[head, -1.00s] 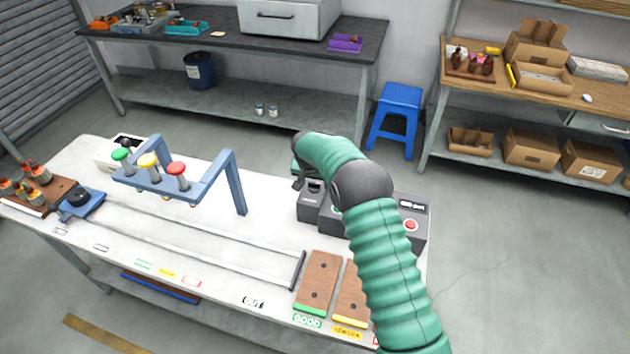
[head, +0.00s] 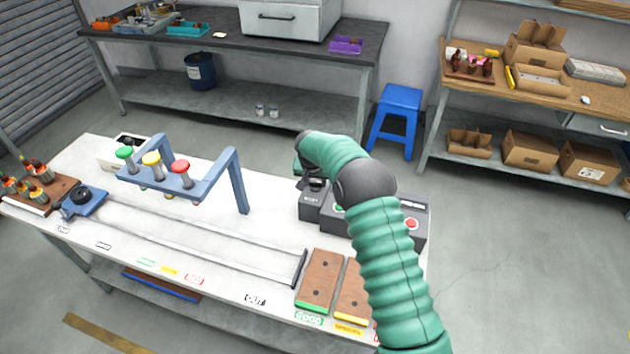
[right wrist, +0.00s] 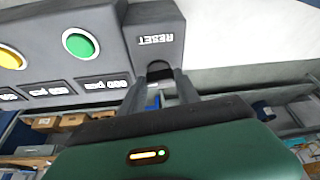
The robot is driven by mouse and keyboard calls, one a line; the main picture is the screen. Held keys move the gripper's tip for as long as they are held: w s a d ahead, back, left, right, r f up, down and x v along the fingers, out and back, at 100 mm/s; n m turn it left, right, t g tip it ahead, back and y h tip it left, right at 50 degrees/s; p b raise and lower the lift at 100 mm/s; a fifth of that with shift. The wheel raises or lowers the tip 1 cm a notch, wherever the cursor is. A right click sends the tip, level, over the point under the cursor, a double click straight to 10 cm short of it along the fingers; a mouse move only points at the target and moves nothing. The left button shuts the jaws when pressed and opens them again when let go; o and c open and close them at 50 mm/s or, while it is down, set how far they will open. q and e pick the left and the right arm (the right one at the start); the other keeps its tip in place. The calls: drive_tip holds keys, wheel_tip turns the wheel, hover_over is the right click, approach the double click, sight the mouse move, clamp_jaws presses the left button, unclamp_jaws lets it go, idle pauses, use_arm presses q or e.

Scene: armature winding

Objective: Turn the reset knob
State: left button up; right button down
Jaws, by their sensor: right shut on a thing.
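The reset knob (right wrist: 158,70) is a dark piece on a grey box (right wrist: 160,20) lettered RESET, seen upside down in the right wrist view. My right gripper (right wrist: 160,78) has its two fingers on either side of the knob and is shut on it. In the head view the RESET box (head: 312,207) stands at the left end of the dark control panel (head: 415,240). My right gripper (head: 314,184) is over the box there, and the knob is largely hidden by the gripper. My left gripper is not in view.
A blue frame (head: 190,189) with green, yellow and red knobs stands left on the white table (head: 200,235). Brown boards (head: 321,282) lie in front of the panel. A green button (right wrist: 79,43) and a yellow button (right wrist: 10,58) sit beside the RESET box.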

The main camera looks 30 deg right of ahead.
drive_tip(key=shift+d+n+t+y+p, duration=0.15)
drive_tip(key=shift+n+t+y+p, duration=0.15)
drive_tip(key=shift+n, duration=0.7)
drive_tip(key=n+y, duration=0.1)
drive_tip(key=n, duration=0.1)
drive_tip(key=shift+n+p, duration=0.3)
drive_tip(key=shift+p, duration=0.05)
drive_tip(key=n, duration=0.1)
drive_tip(key=n+y, duration=0.1)
drive_tip(key=n, duration=0.1)
drive_tip(key=shift+d+n+t, duration=0.2)
drive_tip(key=shift+n+t, duration=0.1)
drive_tip(key=n+y, duration=0.1)
drive_tip(key=n, duration=0.2)
drive_tip(key=shift+f+n+y, duration=0.1)
drive_tip(key=shift+n+y, duration=0.2)
drive_tip(key=shift+y, duration=0.1)
drive_tip(key=shift+w+d+n+g+y+b, duration=0.1)
drive_tip(key=shift+n+g+y+b, duration=0.25)
drive_tip(key=shift+n, duration=0.75)
drive_tip(key=shift+n+g+y+b, duration=0.15)
drive_tip(key=shift+n+y+b, duration=0.25)
drive_tip(key=shift+n, duration=0.7)
drive_tip(key=c, duration=1.2)
unclamp_jaws()
drive_tip(key=o, duration=0.3)
drive_tip(key=shift+w+f, duration=0.1)
drive_tip(key=shift+w, duration=0.05)
